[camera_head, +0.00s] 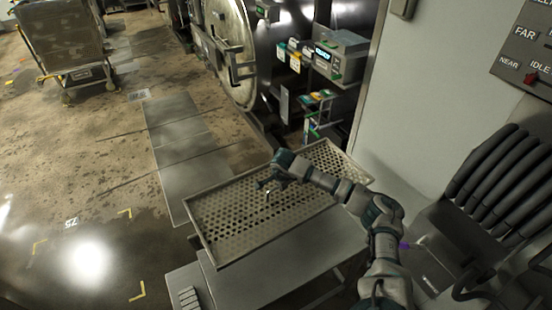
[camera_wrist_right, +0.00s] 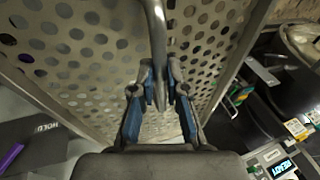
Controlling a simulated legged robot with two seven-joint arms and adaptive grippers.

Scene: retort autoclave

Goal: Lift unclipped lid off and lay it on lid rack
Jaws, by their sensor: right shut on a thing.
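A rectangular perforated steel lid (camera_head: 225,215) with a raised rim lies in the middle of the head view, above a steel table. My right arm reaches over it from the right, and my right gripper (camera_head: 266,188) is near its middle. In the right wrist view, the gripper (camera_wrist_right: 160,85) is shut on the lid's curved metal handle (camera_wrist_right: 157,25), with the perforated sheet (camera_wrist_right: 90,45) behind it. I cannot tell whether the lid rests on something or hangs clear. I cannot pick out a lid rack for certain. My left gripper is out of view.
The steel table (camera_head: 265,275) has bare surface in front of the lid. A round autoclave door (camera_head: 232,50) and a control box (camera_head: 338,55) stand behind. A pale wall panel (camera_head: 415,85) and a bank of black hoses (camera_head: 500,180) are at the right. A wheeled cart (camera_head: 65,40) is far left; the wet floor between is open.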

